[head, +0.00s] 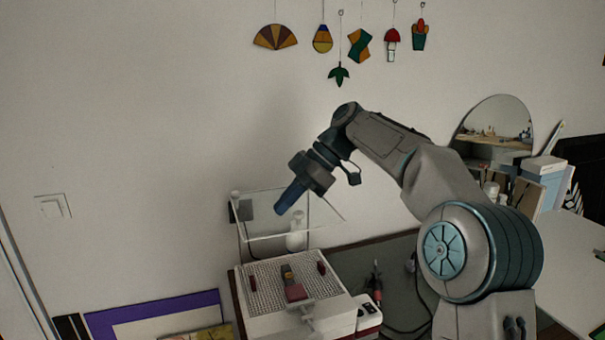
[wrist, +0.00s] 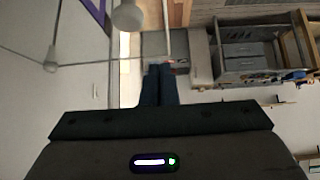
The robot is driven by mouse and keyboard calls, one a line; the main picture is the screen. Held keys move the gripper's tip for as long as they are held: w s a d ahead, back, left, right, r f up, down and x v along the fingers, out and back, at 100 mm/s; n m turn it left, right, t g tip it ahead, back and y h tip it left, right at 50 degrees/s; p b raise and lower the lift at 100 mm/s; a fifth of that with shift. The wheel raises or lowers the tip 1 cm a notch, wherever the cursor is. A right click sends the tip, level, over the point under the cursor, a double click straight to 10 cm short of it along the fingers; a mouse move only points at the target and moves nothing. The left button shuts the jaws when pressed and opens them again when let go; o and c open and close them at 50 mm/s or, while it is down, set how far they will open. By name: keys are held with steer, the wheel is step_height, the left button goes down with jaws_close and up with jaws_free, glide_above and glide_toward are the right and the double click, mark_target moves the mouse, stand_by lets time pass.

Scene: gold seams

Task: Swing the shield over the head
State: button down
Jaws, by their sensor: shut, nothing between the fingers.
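The grinder (head: 262,322) is a pale box with a perforated top at the lower middle of the head view. A small dark and red head (head: 293,287) stands on that top, between two small red posts. The clear shield (head: 262,222) with pale edges stands raised at the grinder's back, above the top. My gripper (head: 281,211) points down-left and overlaps the shield's upper part in the picture; I cannot tell whether they touch. Its blue fingers (wrist: 158,84) are together and hold nothing.
A white bottle-like thing (head: 296,232) shows by the shield. Red-handled pliers (head: 376,284) lie on the dark mat to the right. A purple frame (head: 150,312) stands at lower left. Coloured glass ornaments (head: 359,46) hang on the wall above. The air left of my gripper is clear.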

steer(key=w+d+r+p, duration=0.3)
steer(key=w+d+r, duration=0.1)
steer(key=w+r, duration=0.15)
steer(key=s+d+f+m+t+h, duration=0.2)
steer(key=s+d+f+m, duration=0.4)
steer(key=s, duration=0.4)
steer(key=s+d+f+m+t+h, duration=0.2)
steer(key=s+d+f+m+h, duration=0.1)
steer(key=s+d+f+m, duration=0.4)
steer(key=s+d+f+m+t+h, duration=0.2)
steer(key=s+d+f+m, duration=0.5)
steer(key=s, duration=0.6)
steer(key=m+h, duration=0.1)
steer(key=m, duration=0.1)
steer(key=shift+s+f+m, duration=0.2)
steer(key=shift+s+m, duration=0.2)
